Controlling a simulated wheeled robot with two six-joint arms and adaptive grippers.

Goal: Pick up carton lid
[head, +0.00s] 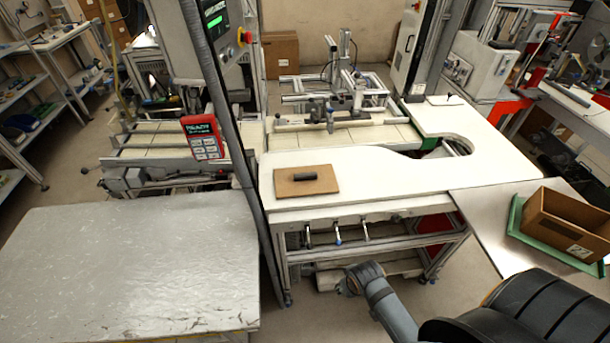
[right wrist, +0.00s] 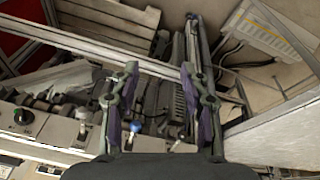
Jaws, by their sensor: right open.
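The carton lid (head: 320,187) is a flat brown rectangle with a short dark handle (head: 305,177) on top. It lies flat on the white worktop in the head view, near the worktop's front left. My right gripper (right wrist: 160,95) is open and empty in the right wrist view, with its two fingers apart. It faces machine frames and fittings; the lid is not in that view. In the head view my right arm comes in from the lower right, below and right of the lid, clear of it. My left gripper is not in view.
The white worktop (head: 375,165) has free room right of the lid and a curved cutout. An open brown carton (head: 560,237) stands in a green tray (head: 545,252) at the right. A dark post rises left of the lid, near a red handheld panel (head: 203,137).

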